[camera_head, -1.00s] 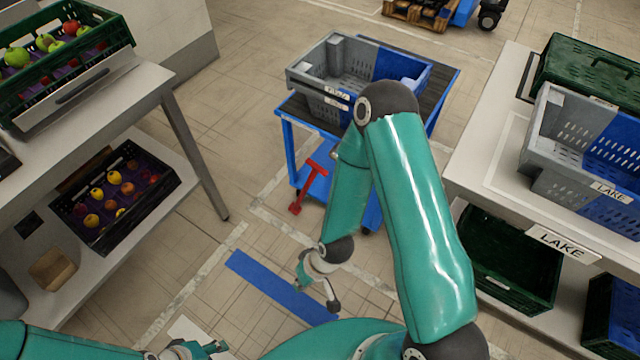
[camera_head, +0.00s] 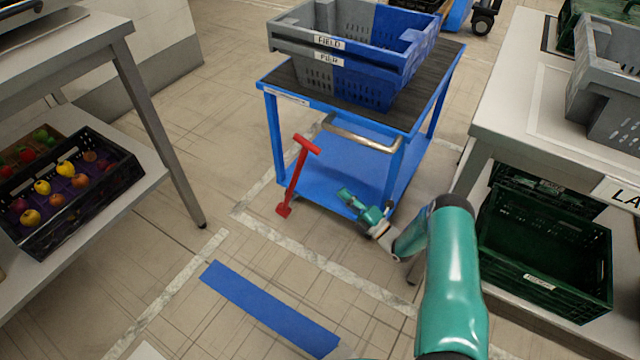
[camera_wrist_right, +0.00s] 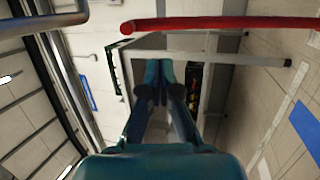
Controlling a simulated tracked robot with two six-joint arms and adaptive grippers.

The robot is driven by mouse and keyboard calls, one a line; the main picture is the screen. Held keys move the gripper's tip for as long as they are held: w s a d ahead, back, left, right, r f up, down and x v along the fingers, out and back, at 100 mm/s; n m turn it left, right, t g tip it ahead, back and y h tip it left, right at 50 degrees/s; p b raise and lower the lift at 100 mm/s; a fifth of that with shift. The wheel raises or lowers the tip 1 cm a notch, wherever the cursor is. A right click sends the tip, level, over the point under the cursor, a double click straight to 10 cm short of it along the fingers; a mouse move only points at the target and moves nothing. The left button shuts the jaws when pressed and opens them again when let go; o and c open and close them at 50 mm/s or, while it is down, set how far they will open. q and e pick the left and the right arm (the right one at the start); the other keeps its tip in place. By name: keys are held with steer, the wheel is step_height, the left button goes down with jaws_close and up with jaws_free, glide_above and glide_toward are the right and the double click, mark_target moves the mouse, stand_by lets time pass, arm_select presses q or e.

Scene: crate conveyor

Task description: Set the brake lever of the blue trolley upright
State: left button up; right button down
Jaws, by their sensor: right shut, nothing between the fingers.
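The blue trolley (camera_head: 340,165) stands ahead on the floor. Its red brake lever (camera_head: 294,180) is at the trolley's near left corner, with a T-shaped top and a small red block at its low end. It is tilted, with its top to the right in the head view. In the right wrist view the lever (camera_wrist_right: 235,24) is a red bar across the top. My right gripper (camera_head: 345,196) is shut and empty, right of the lever and apart from it, at the trolley's near side. The gripper's closed fingers (camera_wrist_right: 160,68) also show in the wrist view. My left gripper is out of view.
Grey and blue crates (camera_head: 330,58) labelled FIELD and PIER sit stacked on the trolley. A metal handle (camera_head: 360,135) crosses its near side. Tables with crates stand left (camera_head: 90,40) and right (camera_head: 500,110). A blue floor strip (camera_head: 268,308) lies in front on open floor.

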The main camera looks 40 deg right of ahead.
arm_select(q)
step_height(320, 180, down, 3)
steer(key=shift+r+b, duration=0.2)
steer(key=shift+b, duration=1.05)
arm_select(e)
steer(key=x, duration=1.3)
steer(key=shift+w+r, duration=0.25)
steer(key=shift+w, duration=0.1)
